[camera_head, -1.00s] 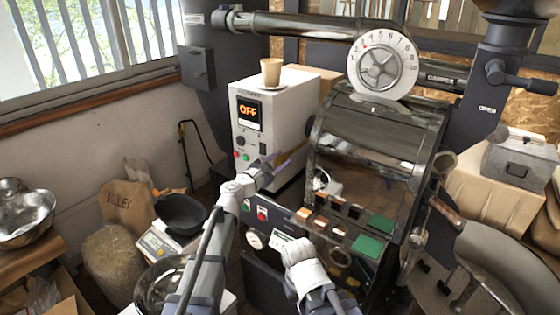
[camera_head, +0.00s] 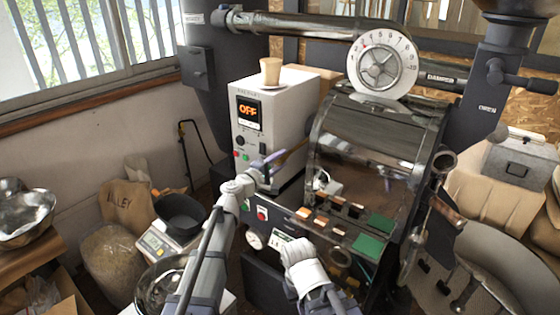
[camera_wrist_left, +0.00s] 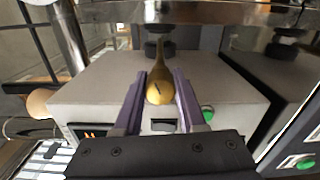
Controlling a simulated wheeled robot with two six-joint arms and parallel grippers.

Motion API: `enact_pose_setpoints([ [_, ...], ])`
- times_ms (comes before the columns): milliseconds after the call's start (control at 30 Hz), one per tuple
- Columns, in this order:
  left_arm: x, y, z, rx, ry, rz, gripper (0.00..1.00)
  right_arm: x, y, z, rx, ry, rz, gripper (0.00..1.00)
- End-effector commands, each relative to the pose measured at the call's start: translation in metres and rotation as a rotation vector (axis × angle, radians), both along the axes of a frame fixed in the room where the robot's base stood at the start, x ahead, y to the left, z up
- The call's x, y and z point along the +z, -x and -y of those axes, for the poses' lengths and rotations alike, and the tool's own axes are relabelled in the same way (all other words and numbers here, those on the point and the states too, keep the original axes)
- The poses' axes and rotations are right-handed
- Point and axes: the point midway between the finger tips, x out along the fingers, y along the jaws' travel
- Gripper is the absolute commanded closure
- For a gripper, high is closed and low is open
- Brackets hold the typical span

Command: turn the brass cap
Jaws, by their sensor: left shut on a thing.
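A brass-coloured, pear-shaped piece (camera_wrist_left: 160,86), seemingly the brass cap, sits between the two purple fingers of my left gripper (camera_wrist_left: 160,95) in the left wrist view. The fingers are shut on its sides. Its narrow end points away from the gripper, towards a dark fitting. In the head view my left gripper (camera_head: 280,160) is at the left side of the roaster drum (camera_head: 360,150), in front of the white control box. The cap is too small and covered there to make out. No fingers of my right gripper show.
The white control box (camera_head: 250,160) has an OFF display, with a paper cup (camera_head: 270,70) on a saucer on top. A round dial (camera_head: 382,62) is above the drum. A scale with a black bowl (camera_head: 180,216) and bags stand at the left.

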Motion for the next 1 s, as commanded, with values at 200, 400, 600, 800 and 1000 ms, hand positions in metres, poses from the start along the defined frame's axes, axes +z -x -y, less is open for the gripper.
enact_pose_setpoints([
  [200,-0.0008,0.0009,0.0003,-0.001,-0.132,0.094,1.0,-0.0006,0.0,0.0,0.0,0.0,0.0,1.0],
  [400,-0.001,0.001,0.0002,-0.001,-0.217,0.157,1.0,-0.0007,0.0,0.0,0.0,0.0,0.0,1.0],
  [600,-0.0011,0.0011,0.0003,-0.001,-0.267,0.193,1.0,-0.0008,0.0001,0.0,0.0,0.0,0.0,1.0],
  [800,-0.0012,0.0012,0.0003,-0.001,-0.286,0.207,1.0,-0.0009,0.0,0.0,0.0,0.0,0.0,1.0],
  [1000,-0.0013,0.0014,0.0004,-0.002,-0.288,0.207,1.0,-0.0009,0.0,0.0,0.0,0.0,0.0,1.0],
])
